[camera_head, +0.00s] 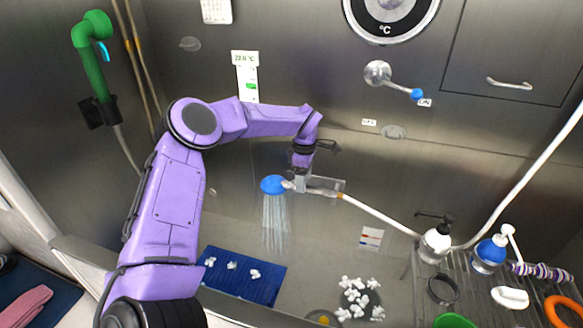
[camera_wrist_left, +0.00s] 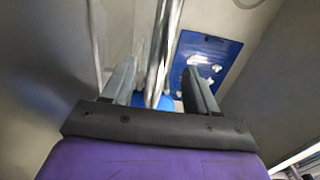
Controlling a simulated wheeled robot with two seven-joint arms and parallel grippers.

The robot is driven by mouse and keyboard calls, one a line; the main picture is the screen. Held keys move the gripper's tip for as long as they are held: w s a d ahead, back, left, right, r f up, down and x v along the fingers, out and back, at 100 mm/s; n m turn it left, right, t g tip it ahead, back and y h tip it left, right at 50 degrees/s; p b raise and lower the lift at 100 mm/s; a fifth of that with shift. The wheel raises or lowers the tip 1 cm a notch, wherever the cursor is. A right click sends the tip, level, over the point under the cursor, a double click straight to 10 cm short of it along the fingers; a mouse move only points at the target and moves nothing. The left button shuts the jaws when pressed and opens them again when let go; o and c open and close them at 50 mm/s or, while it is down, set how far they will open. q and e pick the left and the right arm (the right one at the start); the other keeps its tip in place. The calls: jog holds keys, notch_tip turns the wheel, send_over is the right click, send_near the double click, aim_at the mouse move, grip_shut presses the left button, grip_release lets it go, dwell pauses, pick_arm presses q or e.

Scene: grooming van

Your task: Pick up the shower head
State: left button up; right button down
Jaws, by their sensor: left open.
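The shower head (camera_head: 272,185) has a blue face and sprays water downward, in front of the steel back wall. Its handle runs right to a white hose (camera_head: 382,216). My left gripper (camera_head: 303,184) is open, at the handle just right of the blue head; contact cannot be told. In the left wrist view, a bit of the blue head (camera_wrist_left: 166,102) shows low between the two open fingers (camera_wrist_left: 160,88), with water streaks beyond it. The gripper's palm hides the rest there. My right gripper is not in view.
A blue mat (camera_head: 243,277) with white tufts lies in the tub below. A rack (camera_head: 400,300) at right holds bottles, soap and rings. A lever tap (camera_head: 378,73) is on the back wall.

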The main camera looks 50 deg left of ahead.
pick_arm(q)
jog(key=shift+w+a+f, duration=0.1)
jog(key=shift+w+f, duration=0.1)
jog(key=shift+f, duration=0.4)
jog(key=shift+w+f, duration=0.2)
jog(key=shift+f, duration=0.4)
jog(key=shift+s+r, duration=0.2)
jog(key=shift+s, duration=0.35)
jog(key=c, duration=0.4)
jog(key=shift+w, duration=0.2)
grip_shut()
